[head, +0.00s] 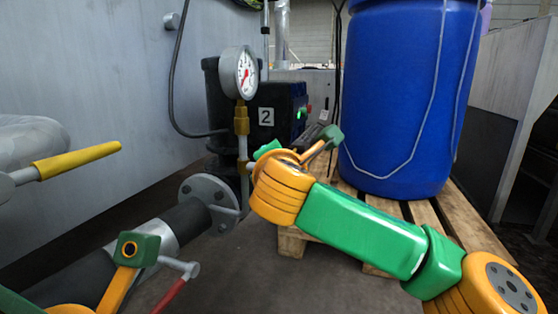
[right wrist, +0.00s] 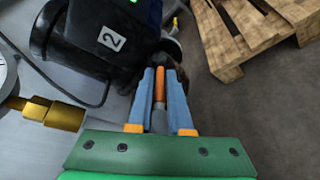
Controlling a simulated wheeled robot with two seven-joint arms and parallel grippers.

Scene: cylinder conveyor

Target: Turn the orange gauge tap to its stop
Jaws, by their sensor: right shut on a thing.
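The orange tap handle (right wrist: 160,82) shows in the right wrist view as a slim upright bar between the two blue-grey fingers of my right gripper (right wrist: 161,85). The fingers are closed around it. In the head view the tap is hidden behind my right wrist, and the fingers cannot be made out there. The white round gauge (head: 243,72) stands above a brass fitting (head: 241,118) on a thin pipe, just above my right wrist. Part of my left arm shows at the lower left of the head view, but its fingers do not.
A black unit (head: 283,105) labelled 2 stands behind the gauge. A blue barrel (head: 402,100) stands on a wooden pallet (head: 425,214) to the right. A yellow lever (head: 78,163) and a red lever (head: 168,296) are at left. A grey flanged pipe (head: 207,197) runs below the gauge.

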